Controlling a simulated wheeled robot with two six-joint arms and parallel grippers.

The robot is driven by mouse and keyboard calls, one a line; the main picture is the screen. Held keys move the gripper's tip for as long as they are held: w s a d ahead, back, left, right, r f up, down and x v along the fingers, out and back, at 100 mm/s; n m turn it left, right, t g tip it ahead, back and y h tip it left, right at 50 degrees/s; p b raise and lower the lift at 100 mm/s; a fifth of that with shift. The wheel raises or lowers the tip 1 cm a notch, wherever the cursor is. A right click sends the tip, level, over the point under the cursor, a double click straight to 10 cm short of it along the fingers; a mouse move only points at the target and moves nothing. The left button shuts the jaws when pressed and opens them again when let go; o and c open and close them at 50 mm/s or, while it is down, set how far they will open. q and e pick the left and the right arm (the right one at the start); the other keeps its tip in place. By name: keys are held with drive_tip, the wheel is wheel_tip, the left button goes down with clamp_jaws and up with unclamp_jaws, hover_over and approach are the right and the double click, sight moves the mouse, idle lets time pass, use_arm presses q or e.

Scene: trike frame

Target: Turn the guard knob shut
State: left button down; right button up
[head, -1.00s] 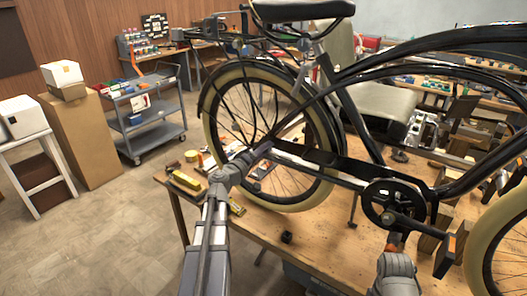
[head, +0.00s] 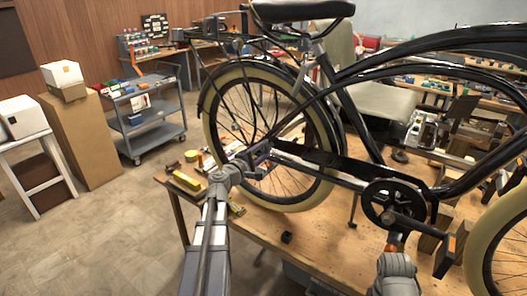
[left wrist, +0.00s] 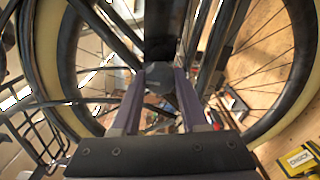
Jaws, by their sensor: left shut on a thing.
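The black chain guard (head: 325,162) runs along the bike's lower side, from the rear wheel to the chainring. My left gripper (head: 268,146) reaches the guard's rear end, near the rear wheel's hub. In the left wrist view its two fingers (left wrist: 159,80) are shut on a small dark grey knob (left wrist: 158,73), which sits between the fingertips. The knob is too small and dark to make out in the head view, and its turn angle cannot be read. My right gripper (head: 394,243) is low by the pedal crank, partly hidden; its jaws cannot be made out.
The bike's rear wheel (head: 218,130) and black frame stand close around my left gripper. A yellow box (left wrist: 300,160) lies on the wooden bench (head: 310,245). A small black block (head: 287,237) lies near the bench's front.

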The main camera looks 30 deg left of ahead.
use_arm(q)
drive_tip(key=shift+n, duration=0.3)
drive_tip(key=shift+c, duration=2.2)
unclamp_jaws()
drive_tip(key=s, duration=0.8)
drive_tip(key=shift+a, duration=0.3)
drive_tip(key=shift+w, duration=0.1)
